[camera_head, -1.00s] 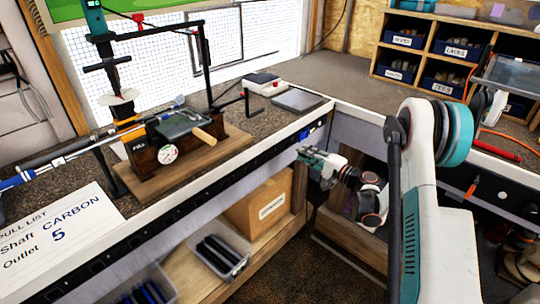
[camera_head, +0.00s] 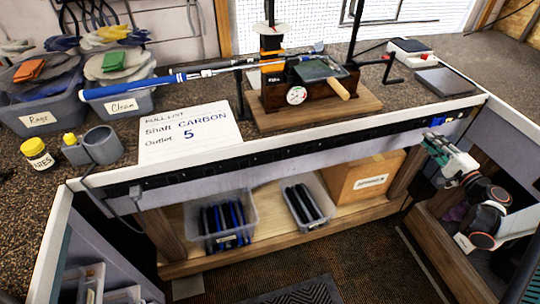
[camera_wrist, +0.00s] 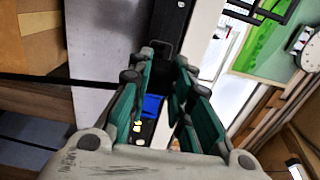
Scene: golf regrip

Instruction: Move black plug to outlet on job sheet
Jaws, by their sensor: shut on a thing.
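The job sheet (camera_head: 190,128) on the bench reads "Pull list, Shaft CARBON, Outlet 5". A black outlet strip (camera_head: 290,153) runs along the bench's front edge, and it also shows in the wrist view (camera_wrist: 168,22). My gripper (camera_head: 430,143) is at the strip's right end, near a blue and yellow patch (camera_head: 437,121). In the wrist view my gripper (camera_wrist: 163,62) is shut on a dark piece, the black plug (camera_wrist: 160,47), mostly hidden by the fingers. A black cord (camera_wrist: 60,82) runs left from there. I cannot tell whether the plug sits in an outlet.
A grey plug (camera_head: 135,193) with a cord hangs at the strip's left end. A blue-gripped club (camera_head: 170,80) lies across the bench by a wooden-based press (camera_head: 310,115). Bins (camera_head: 222,222) and a cardboard box (camera_head: 362,183) stand on the shelf below.

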